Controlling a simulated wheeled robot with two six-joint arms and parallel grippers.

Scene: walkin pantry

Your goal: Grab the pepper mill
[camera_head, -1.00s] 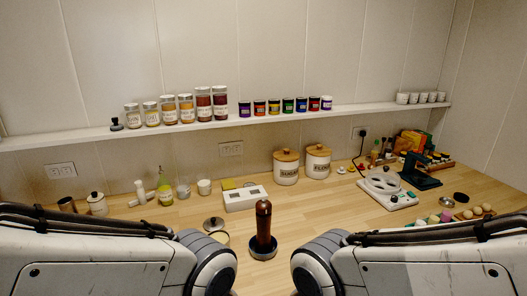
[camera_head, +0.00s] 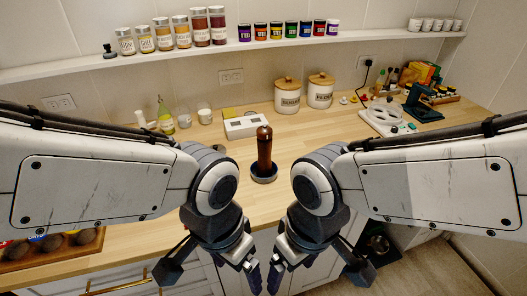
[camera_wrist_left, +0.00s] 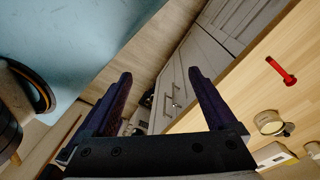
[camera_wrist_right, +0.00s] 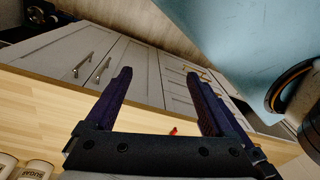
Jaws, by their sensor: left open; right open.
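The pepper mill (camera_head: 264,150) is dark reddish brown and stands upright in a round black dish (camera_head: 264,174) near the counter's front edge. In the left wrist view the mill (camera_wrist_left: 281,71) shows at the right, outside the fingers. A small red piece, likely the mill (camera_wrist_right: 173,131), shows in the right wrist view just above the gripper's body, mostly hidden. My left gripper (camera_head: 250,272) and right gripper (camera_head: 277,272) hang below and in front of the counter edge, pointing down. Both are open, empty and apart from the mill.
A white box (camera_head: 246,126) stands behind the mill, with the sugar canister (camera_head: 287,97) and another canister (camera_head: 320,92) behind. A white scale-like device (camera_head: 386,118) is at right. A shelf (camera_head: 150,56) with jars runs above.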

